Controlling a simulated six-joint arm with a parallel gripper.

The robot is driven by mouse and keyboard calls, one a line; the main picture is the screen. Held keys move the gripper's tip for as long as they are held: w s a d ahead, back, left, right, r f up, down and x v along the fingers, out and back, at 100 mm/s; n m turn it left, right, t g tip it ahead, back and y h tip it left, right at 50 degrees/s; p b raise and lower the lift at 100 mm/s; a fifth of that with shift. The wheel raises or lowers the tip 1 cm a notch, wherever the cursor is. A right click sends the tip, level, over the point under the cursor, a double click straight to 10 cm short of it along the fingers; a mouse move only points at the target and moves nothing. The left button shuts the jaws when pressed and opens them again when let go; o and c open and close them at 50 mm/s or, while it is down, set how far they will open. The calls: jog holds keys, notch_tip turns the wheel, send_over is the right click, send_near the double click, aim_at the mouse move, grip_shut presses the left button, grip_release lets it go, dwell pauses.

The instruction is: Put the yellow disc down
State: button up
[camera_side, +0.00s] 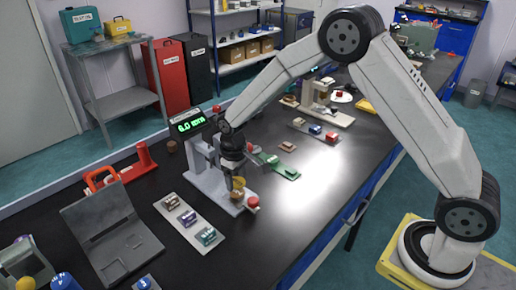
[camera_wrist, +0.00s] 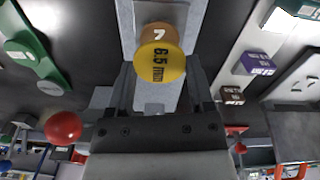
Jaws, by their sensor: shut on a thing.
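The yellow disc (camera_wrist: 160,66), marked 6.5, is between the two fingers of my gripper (camera_wrist: 160,80) in the wrist view. In the side view my gripper (camera_side: 236,172) is shut on the yellow disc (camera_side: 239,183), low over the pale base plate of the gauge (camera_side: 212,186). A tan disc (camera_wrist: 161,34) marked 7 shows just beyond the yellow one; whether the two touch is unclear. The gauge's green display (camera_side: 188,125) appears to read 6.0. My wrist and fingers hide part of the gauge.
A red ball knob (camera_side: 253,202) is close beside the gripper. A pale strip (camera_side: 207,243) with several small coloured blocks lies in front, and a green strip (camera_side: 265,157) behind. A laptop-like device (camera_side: 105,228) stands at left. The black table to the right (camera_side: 320,180) is clear.

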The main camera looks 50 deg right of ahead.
aim_at(236, 181)
jog(key=shift+f, duration=1.55)
jog(key=shift+f, duration=0.15)
jog(key=o, duration=1.2)
notch_tip(236, 181, up, 12)
jog(key=shift+r, duration=0.2)
jog(key=s+d+m+t, duration=0.1)
jog(key=s+d, duration=0.1)
jog(key=s, duration=0.8)
jog(key=s+d+f+m+t, duration=0.1)
jog(key=s+d, duration=0.2)
jog(key=s, duration=0.7)
jog(key=shift+t, duration=0.3)
